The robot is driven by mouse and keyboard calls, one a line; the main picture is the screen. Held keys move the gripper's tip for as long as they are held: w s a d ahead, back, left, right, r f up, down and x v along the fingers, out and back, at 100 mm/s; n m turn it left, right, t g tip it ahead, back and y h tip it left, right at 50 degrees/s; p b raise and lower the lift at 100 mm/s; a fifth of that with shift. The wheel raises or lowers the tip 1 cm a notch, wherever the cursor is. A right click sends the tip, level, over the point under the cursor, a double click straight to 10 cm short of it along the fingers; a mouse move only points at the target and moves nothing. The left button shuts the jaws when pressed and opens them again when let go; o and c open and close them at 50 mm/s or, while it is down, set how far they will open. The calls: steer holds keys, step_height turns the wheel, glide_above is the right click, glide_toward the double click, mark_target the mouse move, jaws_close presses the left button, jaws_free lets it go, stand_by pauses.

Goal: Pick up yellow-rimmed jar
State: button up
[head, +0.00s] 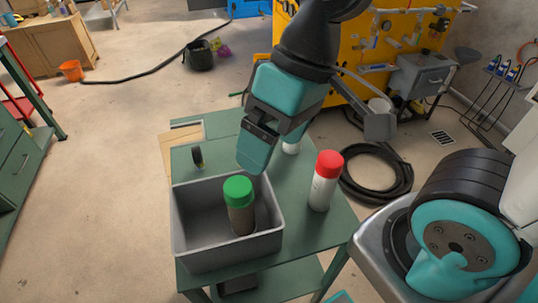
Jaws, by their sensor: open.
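My gripper (285,130) is over the back part of a green table (325,238), with its jaws apart and nothing seen between them. A whitish object (291,148) stands on the table behind and below it, mostly hidden by the gripper. A small dark object with a yellowish part (197,157) is on the table at the back left, apart from the gripper. No yellow rim can be made out clearly, so I cannot tell which of these is the yellow-rimmed jar.
A grey open bin (187,240) on the table's front left holds a green-capped jar (239,205). A red-capped white jar (325,182) stands right of the bin. A coiled black hose (385,190) lies on the floor at right. Bare table shows between the bin and back edge.

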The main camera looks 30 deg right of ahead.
steer(key=shift+o, duration=0.4)
steer(key=w+d+f+m+h, duration=0.1)
steer(key=w+f+m, duration=0.3)
steer(key=w+m, duration=0.4)
steer(key=w, duration=0.2)
steer(key=shift+w+d+m+h, duration=0.3)
steer(key=shift+w+d+h, duration=0.1)
steer(key=w+d+f+m+h, duration=0.2)
steer(key=w+d+f+m, duration=0.1)
steer(key=w+f+m, duration=0.6)
steer(key=shift+m, duration=0.5)
steer(key=shift+w+d+f, duration=0.1)
steer(key=shift+w+f, duration=0.1)
steer(key=shift+f, duration=3.85)
steer(key=shift+w+f, duration=0.2)
steer(key=shift+f, duration=3.8)
steer(key=c, duration=1.1)
steer(key=shift+r, duration=0.1)
step_height(320, 180, up, 20)
steer(key=shift+f, duration=0.1)
